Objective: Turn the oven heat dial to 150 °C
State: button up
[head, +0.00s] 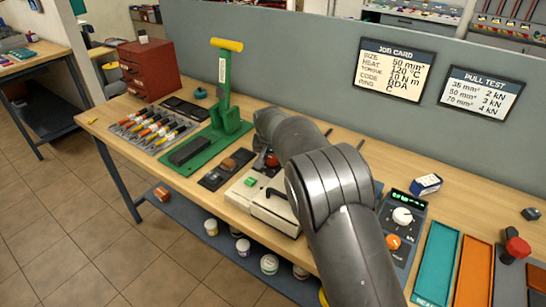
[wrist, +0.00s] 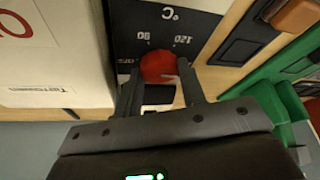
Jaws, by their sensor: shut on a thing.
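The red heat dial (wrist: 158,66) sits on a dark panel (wrist: 200,22) beside the cream oven (wrist: 45,50). In the wrist view the panel's marks are upside down: "°C", "120" and a smaller number above the dial, "OFF" to its left. No 150 mark can be read. My gripper (wrist: 160,84) is shut on the dial, one finger at each side. The dial's pointer cannot be made out.
A green lever press (head: 222,110) and a row of tools (head: 153,130) stand to the left. A meter box (head: 401,228) and coloured trays (head: 437,262) stand to the right of my arm.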

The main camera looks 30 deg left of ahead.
jog(key=shift+m, duration=0.6)
jog(key=shift+h, duration=0.3)
jog(key=o, duration=1)
jog(key=v, duration=1)
jog(key=shift+s+r, duration=0.2)
jog(key=shift+r, duration=0.15)
